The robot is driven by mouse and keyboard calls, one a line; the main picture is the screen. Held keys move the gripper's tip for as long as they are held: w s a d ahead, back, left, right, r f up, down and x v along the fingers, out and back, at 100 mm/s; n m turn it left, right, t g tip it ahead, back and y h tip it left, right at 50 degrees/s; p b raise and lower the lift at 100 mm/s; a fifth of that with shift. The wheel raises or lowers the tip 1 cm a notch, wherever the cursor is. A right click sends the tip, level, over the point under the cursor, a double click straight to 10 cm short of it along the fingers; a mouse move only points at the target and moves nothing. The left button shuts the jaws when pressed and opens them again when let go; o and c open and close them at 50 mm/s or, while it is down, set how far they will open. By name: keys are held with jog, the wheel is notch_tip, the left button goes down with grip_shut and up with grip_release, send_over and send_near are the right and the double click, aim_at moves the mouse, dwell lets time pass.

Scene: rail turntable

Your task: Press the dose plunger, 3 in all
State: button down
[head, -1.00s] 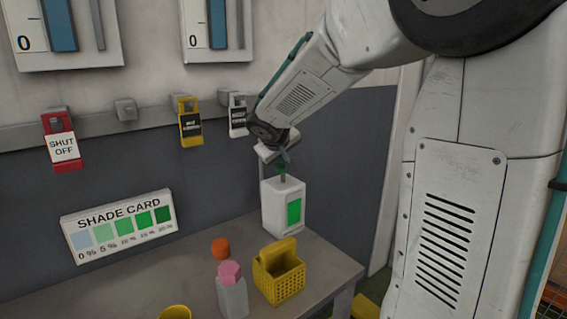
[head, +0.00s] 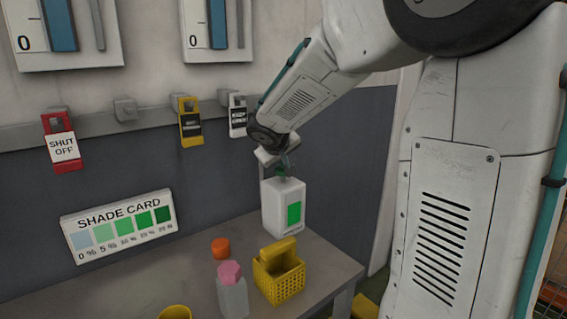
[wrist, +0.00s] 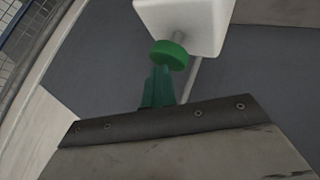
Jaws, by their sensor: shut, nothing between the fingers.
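The dose dispenser is a white box (head: 284,215) with a green front panel, standing upright at the back right of the table. Its green plunger cap shows in the wrist view (wrist: 168,55), beside the white box top and a thin rod. In the head view the cap sits close above the box top, with little stem visible. My gripper (head: 284,163) is right above the dispenser, pointing down, with its green fingers together and empty. In the wrist view the fingertips (wrist: 160,70) meet or nearly meet the cap; I cannot tell whether they touch.
On the table (head: 330,270) stand a yellow basket (head: 280,280), a pink-capped bottle (head: 232,295) and an orange cap (head: 220,247). A shade card (head: 118,225) leans behind on the left. Red (head: 62,145), yellow (head: 190,125) and white (head: 237,117) tags hang on the wall rail.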

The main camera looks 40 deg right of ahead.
aim_at(283, 170)
jog(key=shift+r, duration=1.65)
jog(key=shift+r, duration=2.55)
jog(key=shift+d, duration=0.1)
jog(key=s+d+m+y, duration=0.3)
jog(key=s+d+m, duration=0.1)
jog(key=d+m, duration=0.15)
jog(key=w+a+r+m+t+y, duration=0.1)
jog(key=w+a+r+t+y, duration=0.1)
jog(key=w+a+r+y, duration=0.1)
jog(key=shift+w+a+r+m+t+y, duration=0.35)
jog(key=shift+a+r+t+y, duration=0.05)
jog(key=shift+a+y, duration=0.55)
